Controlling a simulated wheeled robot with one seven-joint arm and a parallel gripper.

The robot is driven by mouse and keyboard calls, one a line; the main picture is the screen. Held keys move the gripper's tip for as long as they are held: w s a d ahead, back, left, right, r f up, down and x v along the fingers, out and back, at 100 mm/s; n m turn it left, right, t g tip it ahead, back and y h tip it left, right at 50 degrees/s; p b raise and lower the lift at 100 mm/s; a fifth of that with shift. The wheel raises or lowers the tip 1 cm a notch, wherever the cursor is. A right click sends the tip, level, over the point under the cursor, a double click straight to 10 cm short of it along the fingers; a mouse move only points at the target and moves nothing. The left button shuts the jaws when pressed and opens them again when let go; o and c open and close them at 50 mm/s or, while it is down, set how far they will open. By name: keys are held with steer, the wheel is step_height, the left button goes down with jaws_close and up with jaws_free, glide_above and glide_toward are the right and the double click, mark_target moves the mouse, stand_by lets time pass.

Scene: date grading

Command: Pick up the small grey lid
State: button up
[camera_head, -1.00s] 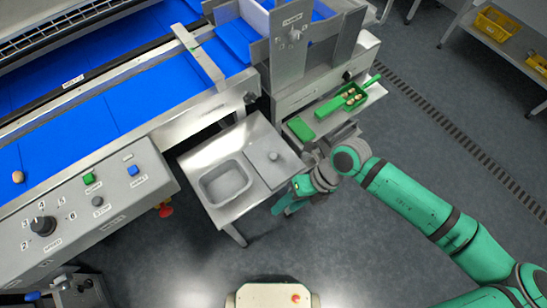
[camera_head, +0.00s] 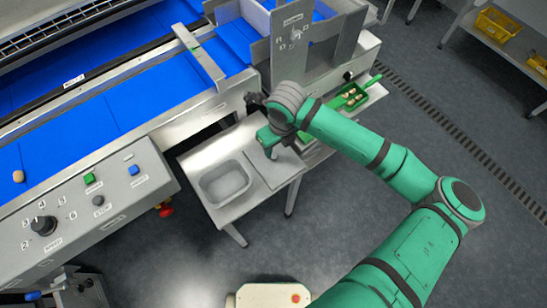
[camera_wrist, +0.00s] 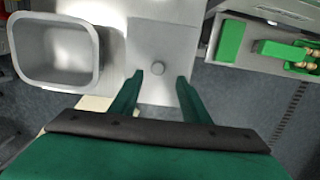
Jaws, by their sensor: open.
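The small grey lid is a flat square plate (camera_head: 272,171) on the small steel table, right of the grey tub (camera_head: 224,183). The fingers hold nothing. I cannot tell the height of the fingertips above the knob.
The tub is open and looks empty; its rim also shows in the wrist view (camera_wrist: 98,50). A green tray (camera_head: 343,101) with several dates stands on a side shelf to the right. A blue conveyor (camera_head: 115,108) lies to the left.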

mark_target(274, 156)
steer(key=shift+w+a+f, duration=0.1)
steer(key=shift+a+f, duration=0.1)
steer(key=shift+f, duration=1.25)
steer(key=shift+w+a+f, duration=0.1)
steer(key=shift+a+f, duration=0.05)
steer(key=shift+f, duration=1.25)
steer(key=shift+c, duration=0.4)
jaws_close()
